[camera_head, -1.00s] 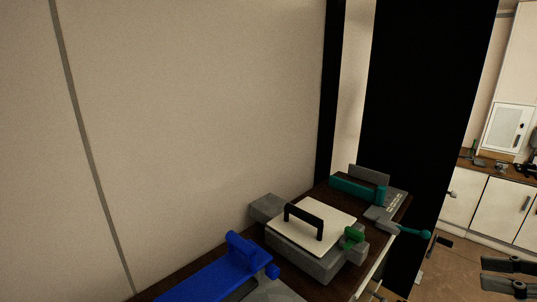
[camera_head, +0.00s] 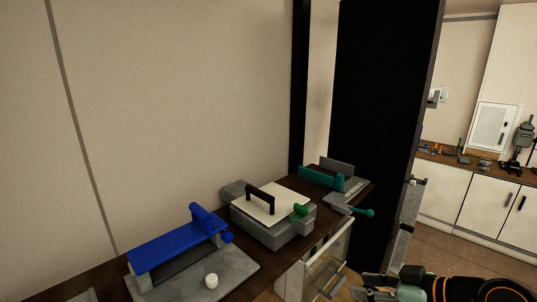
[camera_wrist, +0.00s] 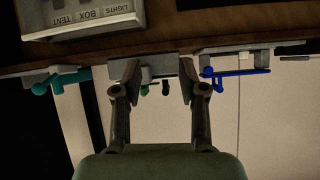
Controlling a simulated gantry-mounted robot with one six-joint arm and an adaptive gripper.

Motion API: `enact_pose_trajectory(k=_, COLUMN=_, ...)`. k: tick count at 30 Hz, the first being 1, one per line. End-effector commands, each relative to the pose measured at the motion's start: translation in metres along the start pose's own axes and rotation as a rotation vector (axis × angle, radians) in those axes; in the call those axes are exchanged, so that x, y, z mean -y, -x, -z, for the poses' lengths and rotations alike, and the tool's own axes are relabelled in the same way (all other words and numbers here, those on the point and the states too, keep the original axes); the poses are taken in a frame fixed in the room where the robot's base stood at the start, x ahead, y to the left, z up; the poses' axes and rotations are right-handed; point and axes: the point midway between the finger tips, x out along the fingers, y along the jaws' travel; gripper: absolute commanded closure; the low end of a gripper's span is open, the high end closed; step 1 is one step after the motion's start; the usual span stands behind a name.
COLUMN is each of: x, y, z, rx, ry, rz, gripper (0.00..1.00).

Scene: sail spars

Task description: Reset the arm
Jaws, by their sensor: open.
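My gripper (camera_wrist: 158,78) shows in the wrist view with its two dark fingers spread wide and nothing between them. The wrist view appears upside down. Beyond the fingers, a grey device with a small green part (camera_wrist: 166,89) shows at a distance. In the head view, my arm (camera_head: 440,289) is at the bottom right, with teal, black and orange parts. Its left end is low in the frame, to the right of the counter and apart from it. The fingertips are hard to make out there.
The dark counter (camera_head: 320,231) holds a blue-handled device (camera_head: 176,246), a grey box with a cream lid (camera_head: 272,207) and a teal device (camera_head: 320,178). A labelled panel (camera_wrist: 85,14) shows in the wrist view. A black upright panel (camera_head: 385,110) stands behind. White cabinets (camera_head: 490,205) stand at right.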

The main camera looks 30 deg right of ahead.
Motion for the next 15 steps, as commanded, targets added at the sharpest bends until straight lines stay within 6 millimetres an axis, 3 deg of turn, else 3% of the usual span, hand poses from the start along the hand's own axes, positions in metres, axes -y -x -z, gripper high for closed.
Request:
enact_pose_trajectory(k=1, x=0.026, y=-0.033, z=-0.002, rx=0.020, ry=-0.003, rz=0.000, gripper=0.58)
enact_pose_trajectory(k=3, x=0.067, y=-0.075, z=-0.006, rx=0.044, ry=-0.015, rz=-0.026, gripper=0.58)
enact_pose_trajectory(k=5, x=0.111, y=-0.108, z=-0.012, rx=0.059, ry=-0.022, rz=-0.053, gripper=0.58)
enact_pose_trajectory(k=7, x=0.168, y=-0.136, z=-0.020, rx=0.061, ry=-0.028, rz=-0.094, gripper=0.58)
enact_pose_trajectory(k=9, x=0.227, y=-0.150, z=-0.029, rx=0.044, ry=-0.030, rz=-0.134, gripper=0.58)
enact_pose_trajectory(k=12, x=0.297, y=-0.145, z=-0.042, rx=-0.008, ry=-0.033, rz=-0.184, gripper=0.58)
enact_pose_trajectory(k=15, x=0.340, y=-0.128, z=-0.050, rx=-0.061, ry=-0.040, rz=-0.213, gripper=0.58)
